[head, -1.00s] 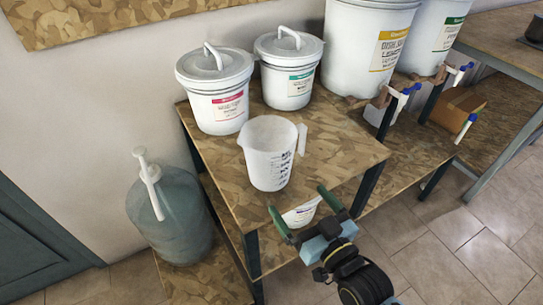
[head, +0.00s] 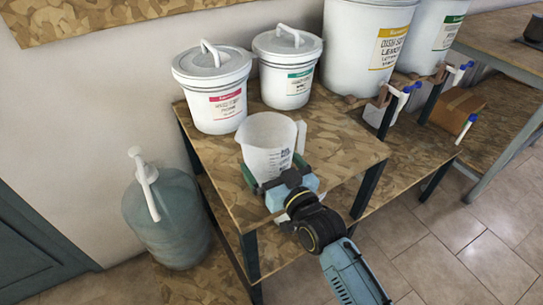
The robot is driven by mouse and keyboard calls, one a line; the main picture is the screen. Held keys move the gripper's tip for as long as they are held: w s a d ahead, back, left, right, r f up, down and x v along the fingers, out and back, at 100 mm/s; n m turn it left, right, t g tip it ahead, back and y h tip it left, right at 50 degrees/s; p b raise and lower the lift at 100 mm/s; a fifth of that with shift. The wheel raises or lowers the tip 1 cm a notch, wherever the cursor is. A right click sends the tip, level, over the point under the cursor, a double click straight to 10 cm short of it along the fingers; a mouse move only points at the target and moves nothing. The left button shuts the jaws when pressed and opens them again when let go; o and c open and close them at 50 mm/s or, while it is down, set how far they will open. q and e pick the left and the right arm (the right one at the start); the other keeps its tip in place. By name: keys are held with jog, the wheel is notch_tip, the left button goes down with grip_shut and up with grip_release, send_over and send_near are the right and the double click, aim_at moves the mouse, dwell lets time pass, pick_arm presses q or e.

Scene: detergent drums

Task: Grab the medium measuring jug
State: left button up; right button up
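A white translucent measuring jug (head: 267,138) with dark scale marks stands upright on the wooden shelf top (head: 345,150), its handle on the right side. My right gripper (head: 275,175) is at the near lower side of the jug, coming in from the lower right. One finger shows just left of the jug and the other beside its right, below the handle. The fingers are apart around the jug's lower body; whether they touch it is hidden. My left gripper is not in view.
Two lidded white buckets, one with a pink label (head: 218,103) and one with a green label (head: 300,82), stand behind the jug. Large drums with taps (head: 372,50) are at the back right. A bluish pump bottle (head: 168,218) stands lower left.

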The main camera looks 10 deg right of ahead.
jog(key=shift+w, duration=0.2)
jog(key=c, duration=0.6)
jog(key=shift+c, duration=0.2)
jog(key=shift+r, duration=0.2)
